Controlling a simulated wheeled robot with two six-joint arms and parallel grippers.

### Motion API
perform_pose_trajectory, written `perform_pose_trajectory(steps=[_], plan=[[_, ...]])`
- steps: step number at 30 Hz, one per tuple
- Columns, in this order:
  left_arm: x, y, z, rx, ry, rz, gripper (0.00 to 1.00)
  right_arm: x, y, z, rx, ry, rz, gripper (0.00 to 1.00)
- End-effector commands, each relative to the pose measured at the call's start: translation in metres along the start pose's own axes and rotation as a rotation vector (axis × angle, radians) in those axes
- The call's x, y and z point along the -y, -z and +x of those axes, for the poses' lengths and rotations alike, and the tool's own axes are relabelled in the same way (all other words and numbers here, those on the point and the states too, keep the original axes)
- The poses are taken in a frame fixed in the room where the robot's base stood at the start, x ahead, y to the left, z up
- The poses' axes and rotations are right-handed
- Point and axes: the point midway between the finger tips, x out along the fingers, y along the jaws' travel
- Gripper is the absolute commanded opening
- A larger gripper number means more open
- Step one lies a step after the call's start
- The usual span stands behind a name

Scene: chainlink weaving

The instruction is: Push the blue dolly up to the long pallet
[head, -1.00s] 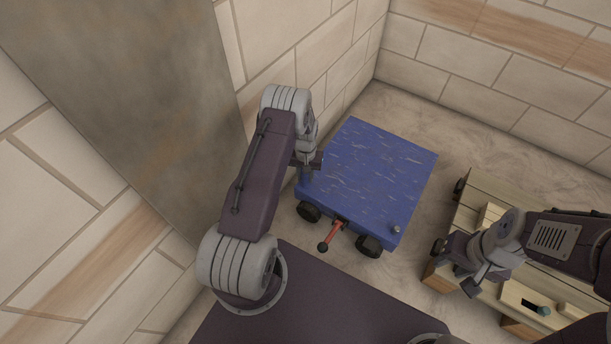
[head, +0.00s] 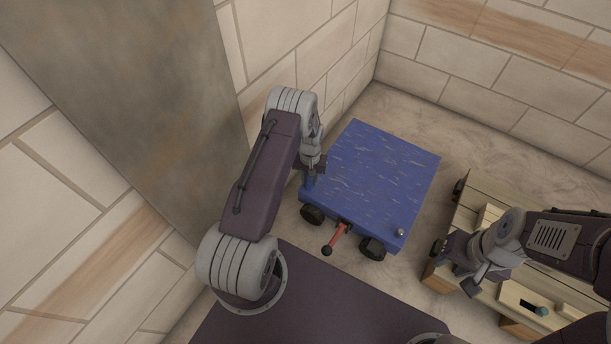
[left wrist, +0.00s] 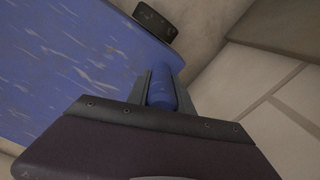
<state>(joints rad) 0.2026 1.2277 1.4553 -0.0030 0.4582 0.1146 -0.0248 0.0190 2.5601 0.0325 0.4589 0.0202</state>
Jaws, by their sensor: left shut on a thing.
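The blue dolly (head: 375,172) stands on the floor, with black wheels and a red handle (head: 337,238) at its near side. My left gripper (head: 311,176) is at its left corner, shut on a blue post. In the left wrist view the post (left wrist: 162,85) stands between the fingers, beside the dolly's scuffed top (left wrist: 70,60). The wooden slatted pallet (head: 467,203) is at the right, with a strip of floor between it and the dolly. My right gripper (head: 482,286) hangs over the pallet; its jaw opening is unclear.
A block wall (head: 330,60) runs close along the dolly's left, and another wall (head: 480,75) closes the back. Bare floor (head: 425,130) shows behind the dolly.

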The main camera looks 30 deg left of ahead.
Motion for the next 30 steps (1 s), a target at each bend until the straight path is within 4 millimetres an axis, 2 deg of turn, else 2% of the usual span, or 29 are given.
perform_pose_trajectory(steps=[1,3,9,20,21,23,30], plan=[[-0.014,-0.007,-0.005,0.004,-0.001,0.006,0.00,0.000,0.001,-0.012,0.000,0.000,0.000,0.36],[-0.030,-0.014,-0.005,0.004,-0.001,0.006,0.00,0.000,0.002,-0.018,0.000,0.000,0.000,0.36],[-0.063,-0.026,-0.003,0.001,-0.001,0.003,0.00,0.001,0.003,-0.027,0.000,0.000,0.000,0.36],[-0.068,-0.028,0.000,-0.001,-0.002,0.000,0.00,0.001,0.003,-0.026,0.000,0.000,0.000,0.36],[-0.068,-0.028,0.000,-0.001,-0.002,0.000,0.32,0.001,0.003,-0.026,0.000,0.000,0.000,0.36],[-0.068,-0.028,0.000,-0.001,-0.002,0.000,0.49,0.001,0.003,-0.026,0.000,0.000,0.000,0.36],[-0.068,-0.029,0.000,0.000,-0.001,0.000,0.49,0.001,0.003,-0.026,0.000,0.000,0.000,0.36]])
